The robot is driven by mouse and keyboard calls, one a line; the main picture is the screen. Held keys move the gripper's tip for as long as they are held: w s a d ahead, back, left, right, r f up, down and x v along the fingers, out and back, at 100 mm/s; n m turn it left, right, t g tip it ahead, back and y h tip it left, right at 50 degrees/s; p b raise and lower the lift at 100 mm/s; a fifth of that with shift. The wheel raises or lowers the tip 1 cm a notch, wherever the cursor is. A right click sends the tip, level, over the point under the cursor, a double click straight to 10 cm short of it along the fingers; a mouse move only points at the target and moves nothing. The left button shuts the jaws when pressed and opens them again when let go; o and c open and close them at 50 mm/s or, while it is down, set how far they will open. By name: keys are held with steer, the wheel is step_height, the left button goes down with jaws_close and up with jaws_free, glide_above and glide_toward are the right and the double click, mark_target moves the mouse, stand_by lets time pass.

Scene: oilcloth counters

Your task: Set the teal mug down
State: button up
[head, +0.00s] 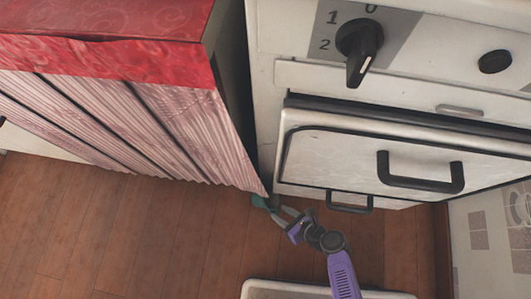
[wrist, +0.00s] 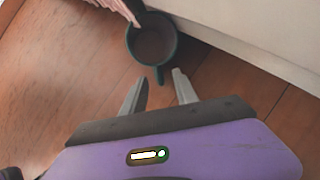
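The teal mug (wrist: 133,48) is upright in the wrist view, its dark open top facing me. It appears to stand on the wooden floor, close to the white cabinet front. Its handle points toward my gripper (wrist: 160,75). The two grey fingers are apart, with the handle's end between their tips and gaps visible on both sides. In the head view only a small teal patch of the mug (head: 260,202) shows, beside my gripper (head: 275,208); the cloth's edge hides the rest.
A pink pleated cloth (head: 150,125) hangs from the red-covered counter (head: 110,55) at left. The white stove (head: 340,165) with black handles stands at right. Wooden floor (head: 120,240) is clear at lower left. A pale-topped object (head: 255,291) is at the bottom.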

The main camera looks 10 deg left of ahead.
mark_target(278, 212)
steer(key=shift+b+x, duration=0.85)
steer(key=shift+x, duration=0.9)
steer(key=shift+c, duration=0.4)
jaws_close()
steer(key=shift+d+f, duration=0.1)
steer(key=shift+d, duration=0.05)
